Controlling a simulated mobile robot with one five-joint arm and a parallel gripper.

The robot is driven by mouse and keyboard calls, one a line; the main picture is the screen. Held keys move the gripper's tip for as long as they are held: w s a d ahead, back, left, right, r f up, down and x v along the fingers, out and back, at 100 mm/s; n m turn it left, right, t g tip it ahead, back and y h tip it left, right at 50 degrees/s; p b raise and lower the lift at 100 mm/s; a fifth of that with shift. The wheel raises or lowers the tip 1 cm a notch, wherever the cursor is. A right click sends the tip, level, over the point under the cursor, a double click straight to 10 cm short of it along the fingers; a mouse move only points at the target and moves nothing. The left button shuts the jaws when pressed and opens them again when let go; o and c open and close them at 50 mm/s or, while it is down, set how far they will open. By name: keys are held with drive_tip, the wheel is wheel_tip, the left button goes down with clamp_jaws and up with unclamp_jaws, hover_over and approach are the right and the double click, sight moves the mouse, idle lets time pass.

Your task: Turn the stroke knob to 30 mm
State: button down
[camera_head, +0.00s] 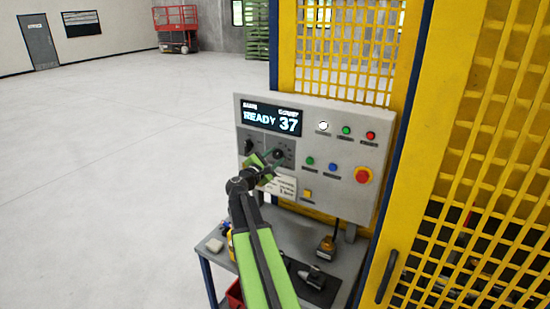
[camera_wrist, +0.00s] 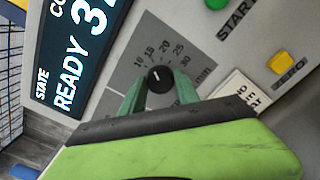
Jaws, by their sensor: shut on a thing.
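The stroke knob (camera_wrist: 160,78) is a round black knob with a white mark, on a grey dial plate with numbers around its upper side, 30 mm on the right. The mark points roughly up, towards the 15 to 20 side; its exact reading is too small to tell. The knob also shows in the head view (camera_head: 278,154). My gripper (camera_wrist: 159,92) has its two green fingers on either side of the knob, shut on it. In the head view my gripper (camera_head: 270,163) reaches the panel from the front left. The display (camera_head: 271,118) reads READY and 37.
A second black knob (camera_head: 249,147) sits left of the stroke knob. Several coloured buttons and a red emergency stop (camera_head: 363,175) are to the right. A white label (camera_wrist: 237,100) lies close to the fingers. Yellow mesh guarding (camera_head: 480,130) stands at the right.

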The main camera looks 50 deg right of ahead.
drive_tip(key=m, duration=0.4)
drive_tip(key=shift+m, duration=0.3)
drive_tip(key=m, duration=0.8)
drive_tip(key=shift+f+m, duration=0.1)
drive_tip(key=shift+m, duration=2.6)
drive_tip(key=c, duration=0.9)
unclamp_jaws()
